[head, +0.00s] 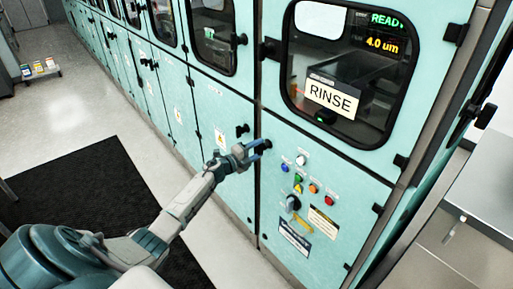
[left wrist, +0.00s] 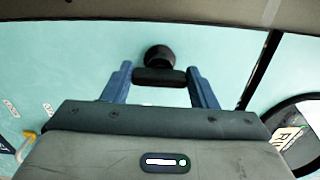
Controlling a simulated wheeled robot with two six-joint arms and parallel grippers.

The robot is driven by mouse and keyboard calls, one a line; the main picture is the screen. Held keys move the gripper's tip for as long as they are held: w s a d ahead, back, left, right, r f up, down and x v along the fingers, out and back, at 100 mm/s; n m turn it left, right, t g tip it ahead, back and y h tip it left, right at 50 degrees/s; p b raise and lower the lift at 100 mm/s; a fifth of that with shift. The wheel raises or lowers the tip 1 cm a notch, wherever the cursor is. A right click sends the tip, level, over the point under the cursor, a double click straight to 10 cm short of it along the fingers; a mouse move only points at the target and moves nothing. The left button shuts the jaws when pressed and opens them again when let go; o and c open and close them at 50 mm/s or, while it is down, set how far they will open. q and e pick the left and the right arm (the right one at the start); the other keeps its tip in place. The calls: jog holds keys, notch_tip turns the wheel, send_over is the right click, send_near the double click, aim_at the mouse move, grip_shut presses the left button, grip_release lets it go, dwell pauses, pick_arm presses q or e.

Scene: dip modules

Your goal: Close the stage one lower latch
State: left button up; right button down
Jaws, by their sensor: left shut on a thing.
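My left gripper (head: 260,146) is at the upper left edge of the lower teal panel (head: 279,224), below the RINSE window. Its blue fingers stand either side of a black latch (left wrist: 160,77) in the left wrist view, and are shut on it. The latch has a round black base against the teal panel and a bar crosswise between the fingers. In the head view the latch is largely hidden by the fingertips. I cannot read any stage label on it. My right gripper is not in view.
Another black latch (head: 242,130) sits on the neighbouring panel to the left. Coloured buttons (head: 314,188) and a rotary switch (head: 293,203) are on the lower panel. The RINSE window (head: 350,70) is above. A dark mat (head: 85,205) lies on the open floor to the left.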

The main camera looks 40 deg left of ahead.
pick_arm(q)
jog(key=shift+n, duration=0.3)
dwell(0.4)
jog(key=o, duration=1)
jog(key=shift+b+v, duration=1.65)
jog(key=shift+v, duration=3.75)
jog(key=shift+f, duration=0.1)
